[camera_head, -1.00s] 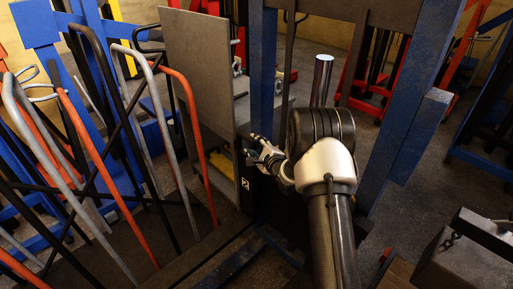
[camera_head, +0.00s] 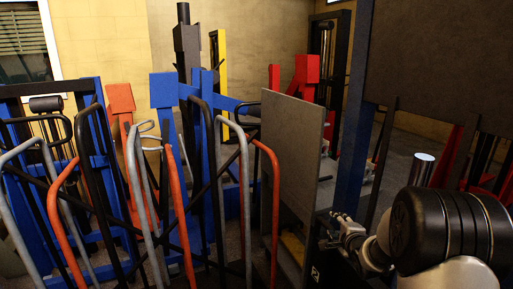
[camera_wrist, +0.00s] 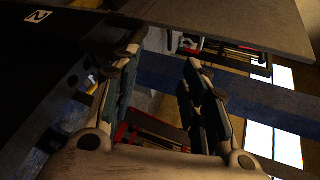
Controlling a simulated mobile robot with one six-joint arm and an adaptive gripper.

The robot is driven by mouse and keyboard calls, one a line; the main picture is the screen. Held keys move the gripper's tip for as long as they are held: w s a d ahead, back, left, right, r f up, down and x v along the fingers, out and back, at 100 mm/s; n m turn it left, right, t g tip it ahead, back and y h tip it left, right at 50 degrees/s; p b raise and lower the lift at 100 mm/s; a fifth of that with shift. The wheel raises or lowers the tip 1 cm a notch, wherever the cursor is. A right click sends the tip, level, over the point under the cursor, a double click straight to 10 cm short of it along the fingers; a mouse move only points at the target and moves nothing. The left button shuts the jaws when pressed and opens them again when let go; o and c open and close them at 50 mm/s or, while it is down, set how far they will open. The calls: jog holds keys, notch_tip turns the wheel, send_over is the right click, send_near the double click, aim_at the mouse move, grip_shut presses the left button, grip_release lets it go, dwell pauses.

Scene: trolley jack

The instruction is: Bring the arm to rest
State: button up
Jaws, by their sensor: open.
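My gripper (camera_head: 338,232) shows at the lower right of the head view, with my dark, thick wrist joint to its right. In the wrist view my gripper (camera_wrist: 165,75) has its two fingers spread apart. Nothing is between them. In the head view the gripper is close to the lower part of a grey upright panel (camera_head: 290,150) and a blue post (camera_head: 352,140); whether it touches either I cannot tell.
Several bent handles in grey, orange and black, such as an orange handle (camera_head: 275,205), fill the left and middle. Blue frames (camera_head: 205,150) and a red-topped machine (camera_head: 307,70) stand behind. A large dark board (camera_head: 445,65) is at the upper right. Some grey floor (camera_head: 400,140) shows behind the post.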

jog(key=s+a+r+n+g+h, duration=0.1)
jog(key=s+a+r+n+g, duration=0.2)
jog(key=s+r, duration=0.45)
jog(key=s+a+r+n+g, duration=0.1)
jog(key=s+a+r+n, duration=0.25)
jog(key=s+n, duration=0.45)
jog(key=s+a+n+g, duration=0.2)
jog(key=s+a+n, duration=0.1)
jog(key=s, duration=1.2)
jog(key=s+a+n+g+y, duration=0.1)
jog(key=s+a+n+g, duration=0.2)
jog(key=s, duration=1.1)
jog(key=a+n, duration=0.1)
jog(key=n, duration=0.1)
jog(key=shift+s+a+f+n, duration=0.25)
jog(key=shift+s+f+n, duration=0.05)
jog(key=shift+s+f, duration=0.1)
